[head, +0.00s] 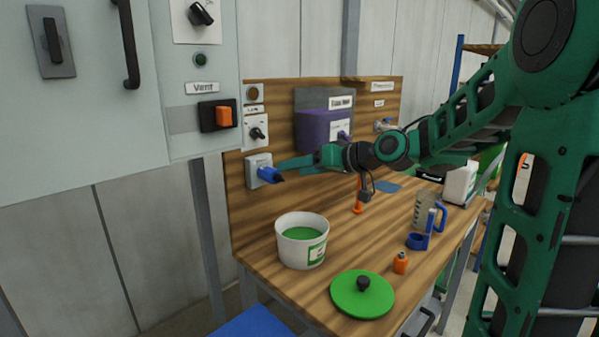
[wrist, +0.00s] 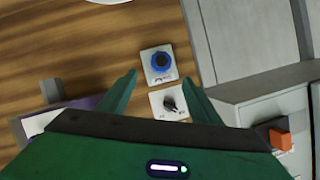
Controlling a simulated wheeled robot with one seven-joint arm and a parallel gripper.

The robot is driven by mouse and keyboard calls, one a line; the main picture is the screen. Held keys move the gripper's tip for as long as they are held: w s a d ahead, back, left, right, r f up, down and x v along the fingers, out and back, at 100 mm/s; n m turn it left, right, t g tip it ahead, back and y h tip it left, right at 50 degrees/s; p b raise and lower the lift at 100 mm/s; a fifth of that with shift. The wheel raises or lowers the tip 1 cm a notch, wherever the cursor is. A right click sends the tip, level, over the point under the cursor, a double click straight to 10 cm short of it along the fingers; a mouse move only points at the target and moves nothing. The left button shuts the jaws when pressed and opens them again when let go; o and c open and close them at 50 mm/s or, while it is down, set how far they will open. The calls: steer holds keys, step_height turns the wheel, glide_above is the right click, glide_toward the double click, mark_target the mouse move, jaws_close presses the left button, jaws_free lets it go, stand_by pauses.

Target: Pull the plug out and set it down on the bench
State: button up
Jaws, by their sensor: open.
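The blue plug (head: 268,175) sits in a pale socket plate (head: 253,163) on the wooden backboard at the left end of the bench (head: 325,285). In the wrist view the plug (wrist: 161,61) shows end-on as a round blue shape in its plate, ahead of the fingertips. My gripper (head: 280,168) is at the plug in the head view, with its fingers pointing left at it. In the wrist view my gripper (wrist: 162,82) is open, a finger on each side, with nothing between them. I cannot tell whether a finger touches the plug.
A rotary switch (head: 257,133) is just above the socket. A grey cabinet (head: 80,90) stands left. Some bench front is bare.

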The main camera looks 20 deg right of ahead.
mark_target(280, 177)
steer(key=x, duration=1)
steer(key=shift+w+f, duration=0.1)
steer(key=c, duration=1.2)
steer(key=shift+d, duration=0.1)
steer(key=shift+s+d, duration=0.3)
steer(key=shift+s, duration=0.6)
steer(key=shift+s+d, duration=0.35)
steer(key=shift+s, duration=0.5)
